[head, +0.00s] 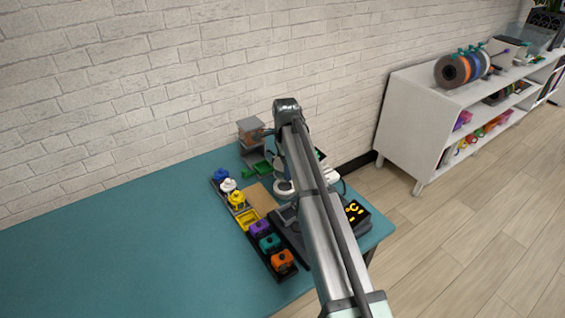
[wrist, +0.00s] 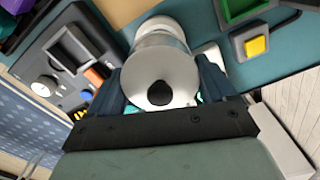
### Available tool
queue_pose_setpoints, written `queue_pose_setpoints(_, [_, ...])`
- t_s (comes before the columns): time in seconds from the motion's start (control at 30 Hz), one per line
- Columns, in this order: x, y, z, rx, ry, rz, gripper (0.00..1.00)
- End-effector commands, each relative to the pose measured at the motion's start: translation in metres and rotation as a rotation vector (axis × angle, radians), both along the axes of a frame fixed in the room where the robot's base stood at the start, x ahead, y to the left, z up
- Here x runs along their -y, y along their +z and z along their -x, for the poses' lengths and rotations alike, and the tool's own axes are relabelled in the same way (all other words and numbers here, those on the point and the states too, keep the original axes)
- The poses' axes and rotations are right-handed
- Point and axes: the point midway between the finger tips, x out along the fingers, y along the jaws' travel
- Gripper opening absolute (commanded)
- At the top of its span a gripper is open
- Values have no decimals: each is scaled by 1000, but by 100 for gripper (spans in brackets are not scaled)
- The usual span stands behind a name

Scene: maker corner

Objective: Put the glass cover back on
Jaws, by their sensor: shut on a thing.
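The glass cover (wrist: 160,62) is a pale, see-through round piece with a black knob in the wrist view. My gripper (wrist: 163,82) is shut on it, with one dark blue finger on each side. A white round part (wrist: 160,24) shows just past the cover; I cannot tell whether the two touch. In the head view my own arm hides the gripper and most of what lies around it. A white round thing (head: 284,187) shows beside the arm there, and I cannot tell whether it is the cover or its base.
A black tray (head: 254,246) of coloured knobbed pieces lies left of my arm. A green tray (head: 257,170) and a grey stand (head: 250,148) are behind. A black box with yellow marks (head: 356,212) is at right. The teal table (head: 120,250) is clear on the left.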

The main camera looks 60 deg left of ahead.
Motion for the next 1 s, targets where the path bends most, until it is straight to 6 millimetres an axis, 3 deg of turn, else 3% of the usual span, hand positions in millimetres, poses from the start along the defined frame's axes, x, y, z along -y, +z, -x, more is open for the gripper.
queue_pose_setpoints(0.6, [0, -47, 0, 0, 0, 0, 53])
queue_pose_setpoints(1.0, [0, -53, 0, 0, 0, -1, 53])
